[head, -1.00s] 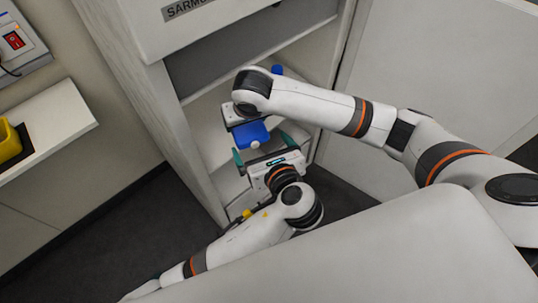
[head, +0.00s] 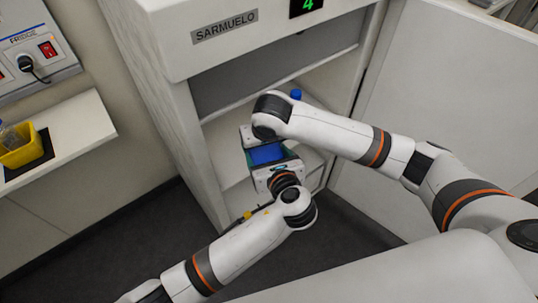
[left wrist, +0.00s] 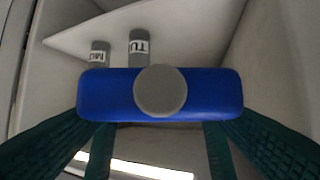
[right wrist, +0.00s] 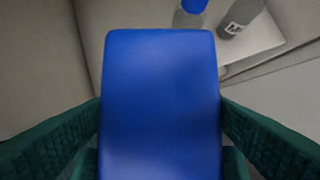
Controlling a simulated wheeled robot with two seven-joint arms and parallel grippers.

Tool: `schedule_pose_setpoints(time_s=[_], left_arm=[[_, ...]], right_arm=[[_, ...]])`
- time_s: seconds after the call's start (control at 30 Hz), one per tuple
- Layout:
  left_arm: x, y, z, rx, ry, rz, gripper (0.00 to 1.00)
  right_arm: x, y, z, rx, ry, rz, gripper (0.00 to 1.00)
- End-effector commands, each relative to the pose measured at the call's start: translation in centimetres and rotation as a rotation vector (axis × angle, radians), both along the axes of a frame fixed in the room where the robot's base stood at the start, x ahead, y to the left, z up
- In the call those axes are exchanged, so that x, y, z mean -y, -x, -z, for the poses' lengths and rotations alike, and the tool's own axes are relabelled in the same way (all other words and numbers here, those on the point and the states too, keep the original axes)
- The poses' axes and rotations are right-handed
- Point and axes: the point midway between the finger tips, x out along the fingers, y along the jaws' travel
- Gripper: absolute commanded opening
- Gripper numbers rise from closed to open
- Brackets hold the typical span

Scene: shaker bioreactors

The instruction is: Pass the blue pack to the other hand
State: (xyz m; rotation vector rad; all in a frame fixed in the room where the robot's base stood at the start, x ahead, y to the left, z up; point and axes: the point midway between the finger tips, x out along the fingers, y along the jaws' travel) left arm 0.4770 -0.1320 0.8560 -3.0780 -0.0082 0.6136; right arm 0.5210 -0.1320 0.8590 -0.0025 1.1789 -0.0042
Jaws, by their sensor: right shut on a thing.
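The blue pack (head: 268,154) is in the air in front of the open cabinet. My right gripper (right wrist: 160,125) is shut on it, one finger against each long side in the right wrist view, where the pack (right wrist: 160,80) fills the middle. In the left wrist view the pack (left wrist: 210,93) shows end-on, with a round grey cap at its centre. My left gripper (head: 272,165) is open close below the pack, its fingertips by the pack's two ends. Whether they touch it I cannot tell. In the head view my right arm hides the right jaws.
The cabinet labelled SARMUELO (head: 225,27) stands open behind the grippers. A blue-capped bottle (head: 296,94) is inside; two labelled grey bottles, one (left wrist: 138,48) and another (left wrist: 99,55), show in the left wrist view. A yellow bin (head: 24,150) sits on the left shelf.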

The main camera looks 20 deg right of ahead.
Motion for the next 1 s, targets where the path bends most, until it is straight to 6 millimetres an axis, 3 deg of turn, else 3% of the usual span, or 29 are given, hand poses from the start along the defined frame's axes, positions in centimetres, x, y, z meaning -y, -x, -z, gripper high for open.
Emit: schedule_pose_setpoints(time_s=[0.03, 0.1, 0.13, 0.27, 0.57, 1.0], left_arm=[[0.2, 0.1, -0.1, 0.000, 0.004, 0.004, 0.59], [0.2, 0.1, -0.1, 0.000, 0.004, 0.005, 0.48], [0.3, 0.1, -0.2, 0.003, 0.005, 0.005, 0.46], [0.3, 0.1, -0.2, 0.002, 0.005, 0.006, 0.46], [0.2, 0.1, -0.2, 0.002, 0.004, 0.004, 0.46], [0.2, 0.1, -0.2, 0.002, 0.004, 0.004, 0.46]], right_arm=[[-0.2, 0.0, -0.1, 0.002, -0.006, -0.002, 0.46], [-0.2, 0.0, -0.1, 0.002, -0.006, -0.003, 0.46], [-0.3, 0.0, -0.1, 0.002, -0.006, -0.003, 0.80], [-0.3, 0.0, -0.1, 0.002, -0.006, -0.004, 1.00], [-0.2, 0.2, -0.6, 0.002, -0.005, -0.003, 1.00], [-0.3, 3.3, -8.3, 0.005, -0.008, -0.006, 1.00]])
